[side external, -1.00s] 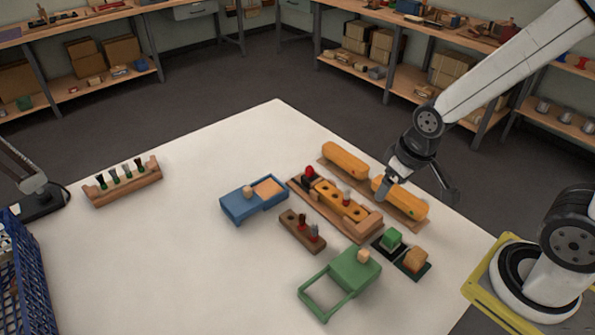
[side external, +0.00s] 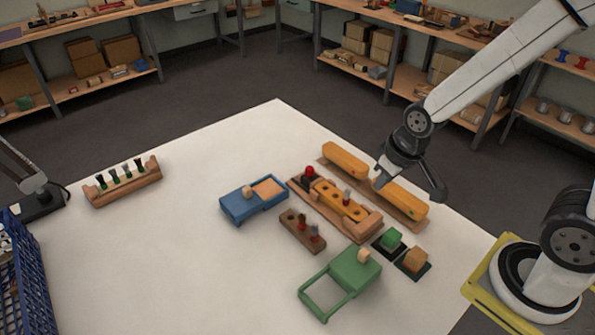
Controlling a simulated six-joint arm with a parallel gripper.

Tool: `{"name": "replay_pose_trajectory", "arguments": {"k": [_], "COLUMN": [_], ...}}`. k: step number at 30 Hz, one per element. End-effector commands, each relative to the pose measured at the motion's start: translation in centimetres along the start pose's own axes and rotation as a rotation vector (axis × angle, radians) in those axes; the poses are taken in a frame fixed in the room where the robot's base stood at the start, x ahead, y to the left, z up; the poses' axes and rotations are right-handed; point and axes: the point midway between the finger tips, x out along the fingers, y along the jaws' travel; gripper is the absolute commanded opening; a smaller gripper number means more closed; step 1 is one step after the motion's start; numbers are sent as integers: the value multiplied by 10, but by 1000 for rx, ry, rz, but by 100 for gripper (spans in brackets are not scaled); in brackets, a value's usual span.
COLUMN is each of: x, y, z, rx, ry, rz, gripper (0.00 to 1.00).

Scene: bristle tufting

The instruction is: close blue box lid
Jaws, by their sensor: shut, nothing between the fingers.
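The blue box (side external: 275,204) sits on the white table left of the orange blocks. Its blue lid (side external: 236,209), with a small wooden knob (side external: 248,192) on top, is slid toward the left. The right part of the box is uncovered and shows a tan block (side external: 269,189) inside. My gripper (side external: 379,183) is shut and empty, in the air to the right of the blue box, in front of the orange blocks in this view.
Two orange blocks (side external: 346,160) lie on a wooden board. A wooden tray with a yellow bar (side external: 339,201) and a small peg holder (side external: 301,232) lie between. A green box (side external: 355,273) stands in front, a bristle rack (side external: 122,182) at left. The table's left-middle is clear.

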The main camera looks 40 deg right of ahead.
Motion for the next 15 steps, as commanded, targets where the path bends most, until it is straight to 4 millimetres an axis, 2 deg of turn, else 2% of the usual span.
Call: {"name": "replay_pose_trajectory", "arguments": {"k": [5, 15], "x": [18, 65], "y": [-18, -66], "z": [-39, -124], "rx": [-107, -358], "ry": [99, 355], "rz": [-18, 18], "gripper": [0, 0]}}
